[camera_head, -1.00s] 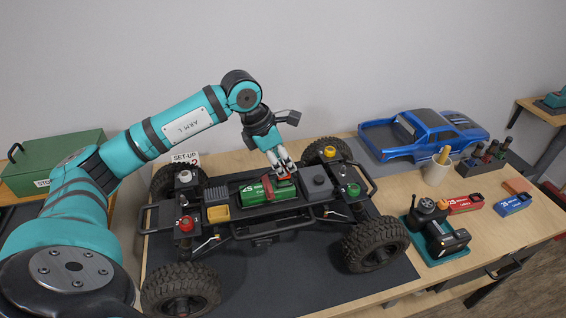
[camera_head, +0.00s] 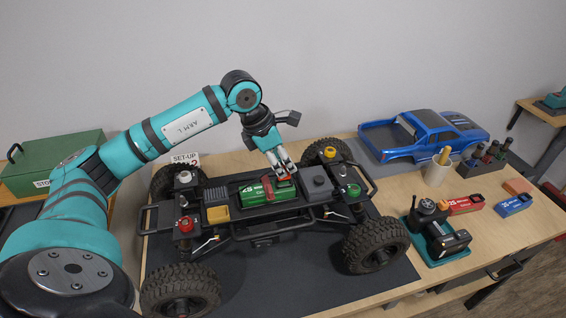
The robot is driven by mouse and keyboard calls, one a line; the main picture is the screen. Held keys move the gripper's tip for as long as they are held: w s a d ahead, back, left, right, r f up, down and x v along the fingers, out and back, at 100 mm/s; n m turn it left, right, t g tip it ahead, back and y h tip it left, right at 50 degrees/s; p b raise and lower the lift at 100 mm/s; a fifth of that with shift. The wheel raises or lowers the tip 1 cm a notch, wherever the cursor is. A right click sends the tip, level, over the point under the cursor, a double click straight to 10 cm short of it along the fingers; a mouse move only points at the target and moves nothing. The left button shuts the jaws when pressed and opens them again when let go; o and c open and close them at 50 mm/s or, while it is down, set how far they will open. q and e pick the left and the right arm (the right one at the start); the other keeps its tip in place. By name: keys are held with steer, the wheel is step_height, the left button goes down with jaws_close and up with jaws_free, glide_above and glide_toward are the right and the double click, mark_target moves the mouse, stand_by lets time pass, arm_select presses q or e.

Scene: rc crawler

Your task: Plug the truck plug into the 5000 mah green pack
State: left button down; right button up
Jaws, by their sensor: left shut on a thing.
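The green pack (camera_head: 264,191) lies in the middle of the crawler truck's chassis (camera_head: 292,224), with white lettering on its side. My left gripper (camera_head: 283,174) comes down over the right end of the pack. It is shut on a small red piece, which looks like the truck plug (camera_head: 285,182), at the pack's right end. The fingers partly hide the plug, and I cannot tell whether it is seated in the pack. My right gripper is not in view.
The truck stands on a dark mat (camera_head: 255,284). To the right are a blue truck body (camera_head: 425,135), a cup (camera_head: 437,172), a controller on a green tray (camera_head: 436,238), a red pack (camera_head: 466,204) and a blue pack (camera_head: 514,205). A green box (camera_head: 55,160) stands at the left.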

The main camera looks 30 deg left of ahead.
arm_select(q)
steer(key=shift+f+b, duration=0.95)
steer(key=shift+f, duration=0.3)
steer(key=c, duration=1.2)
jaws_free()
steer(key=shift+r, duration=0.1)
steer(key=shift+o, duration=0.2)
steer(key=shift+a+r, duration=0.1)
steer(key=shift+r, duration=0.2)
steer(key=v, duration=1.1)
steer(key=shift+r, duration=0.2)
steer(key=shift+s+f, duration=0.1)
